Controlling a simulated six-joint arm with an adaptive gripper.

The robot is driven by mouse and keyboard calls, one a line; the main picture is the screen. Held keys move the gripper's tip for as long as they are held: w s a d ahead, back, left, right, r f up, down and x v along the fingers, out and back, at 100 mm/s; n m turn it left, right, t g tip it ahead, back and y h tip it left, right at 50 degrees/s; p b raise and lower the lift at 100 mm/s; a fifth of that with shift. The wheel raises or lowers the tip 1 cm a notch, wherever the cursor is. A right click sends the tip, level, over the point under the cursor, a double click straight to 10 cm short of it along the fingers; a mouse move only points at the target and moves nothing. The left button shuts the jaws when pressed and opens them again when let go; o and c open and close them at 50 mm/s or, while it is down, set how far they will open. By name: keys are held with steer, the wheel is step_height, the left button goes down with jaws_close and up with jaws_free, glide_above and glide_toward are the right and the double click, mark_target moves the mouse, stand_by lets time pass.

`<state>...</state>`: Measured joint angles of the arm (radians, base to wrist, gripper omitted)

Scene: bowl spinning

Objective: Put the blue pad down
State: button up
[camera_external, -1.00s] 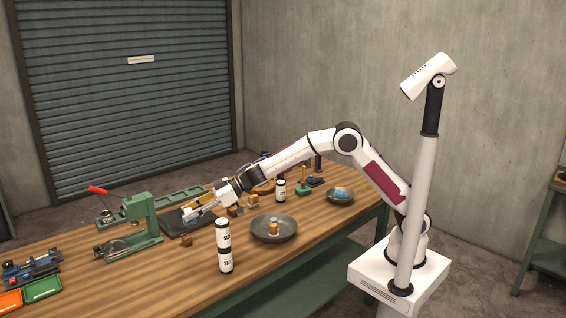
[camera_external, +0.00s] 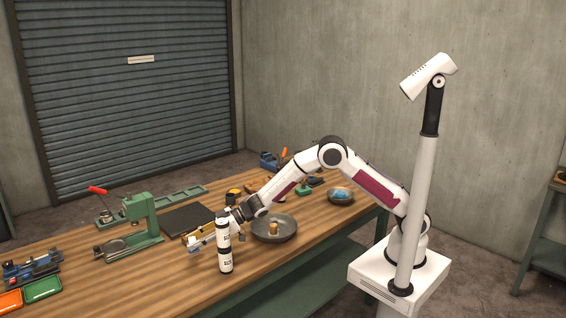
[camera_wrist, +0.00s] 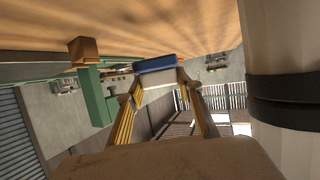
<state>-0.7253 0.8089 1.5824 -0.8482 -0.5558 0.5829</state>
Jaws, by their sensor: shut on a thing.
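The blue pad (camera_wrist: 155,63) is a small block with a blue face and a pale backing, seen in the wrist view between the fingertips. My gripper (camera_wrist: 153,82) is shut on it, with the blue face toward the wooden surface. I cannot tell whether the pad touches the table.
A grey bowl (camera_external: 276,237) is behind right, a green press (camera_external: 140,222) left, a dark mat (camera_external: 187,219) behind. The wooden table (camera_external: 130,275) is clear in front left.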

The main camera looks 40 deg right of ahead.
mark_target(198, 261)
steer(key=shift+f, duration=0.55)
steer(key=shift+f, duration=2.25)
steer(key=shift+f, duration=0.15)
steer(key=o, duration=1.1)
steer(key=shift+s+d+r, duration=0.15)
steer(key=shift+d+r, duration=0.2)
steer(key=shift+v, duration=5.6)
